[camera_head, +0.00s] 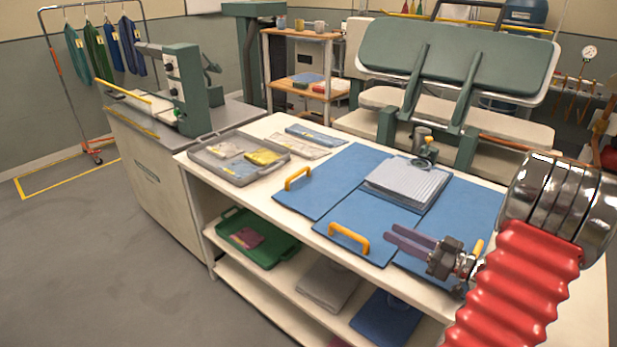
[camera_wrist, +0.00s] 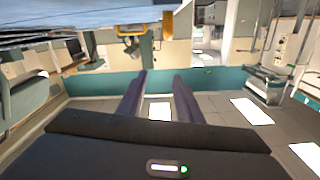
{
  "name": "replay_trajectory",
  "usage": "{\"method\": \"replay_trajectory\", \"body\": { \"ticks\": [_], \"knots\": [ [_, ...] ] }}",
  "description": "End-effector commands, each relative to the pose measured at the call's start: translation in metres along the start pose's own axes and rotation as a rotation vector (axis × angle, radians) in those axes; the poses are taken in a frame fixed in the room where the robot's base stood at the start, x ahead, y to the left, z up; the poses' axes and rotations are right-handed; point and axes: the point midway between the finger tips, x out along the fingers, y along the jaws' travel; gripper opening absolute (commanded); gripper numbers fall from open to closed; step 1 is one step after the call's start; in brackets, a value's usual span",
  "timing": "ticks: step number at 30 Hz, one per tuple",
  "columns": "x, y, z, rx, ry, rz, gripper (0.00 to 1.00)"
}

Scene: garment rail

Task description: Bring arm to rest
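My gripper (camera_head: 410,241) is at the right of the head view, at the end of my red-sleeved arm. Its two purple fingers point left over the blue boards on the table (camera_head: 266,128). In the wrist view my gripper (camera_wrist: 159,82) shows two fingers standing apart with nothing between them. It holds nothing. I cannot tell the exact height of the fingers above the boards.
Blue boards with orange handles (camera_head: 348,238) and a folded grey striped cloth (camera_head: 408,184) lie near my gripper. A grey tray (camera_head: 213,172) sits at the table's left. A green press (camera_head: 455,62) stands behind. A garment rail (camera_head: 62,75) is far left. Floor at left is clear.

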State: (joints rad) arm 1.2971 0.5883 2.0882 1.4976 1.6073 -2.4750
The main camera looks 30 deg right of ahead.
Motion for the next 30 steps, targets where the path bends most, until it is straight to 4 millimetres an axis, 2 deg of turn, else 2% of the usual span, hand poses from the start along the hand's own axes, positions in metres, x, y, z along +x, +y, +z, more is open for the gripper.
{"method": "replay_trajectory", "body": {
  "ticks": [7, 11, 14, 21, 24, 30],
  "knots": [
    [0.004, -0.003, -0.001, 0.005, -0.009, -0.01, 0.33],
    [0.017, -0.018, -0.002, 0.036, -0.049, -0.053, 0.33],
    [0.035, -0.041, -0.004, 0.079, -0.112, -0.111, 0.33],
    [0.079, -0.119, -0.002, 0.214, -0.359, -0.259, 0.33],
    [0.09, -0.151, 0.001, 0.258, -0.475, -0.298, 0.33],
    [0.101, -0.212, 0.008, 0.316, -0.708, -0.328, 0.33]
  ]
}}
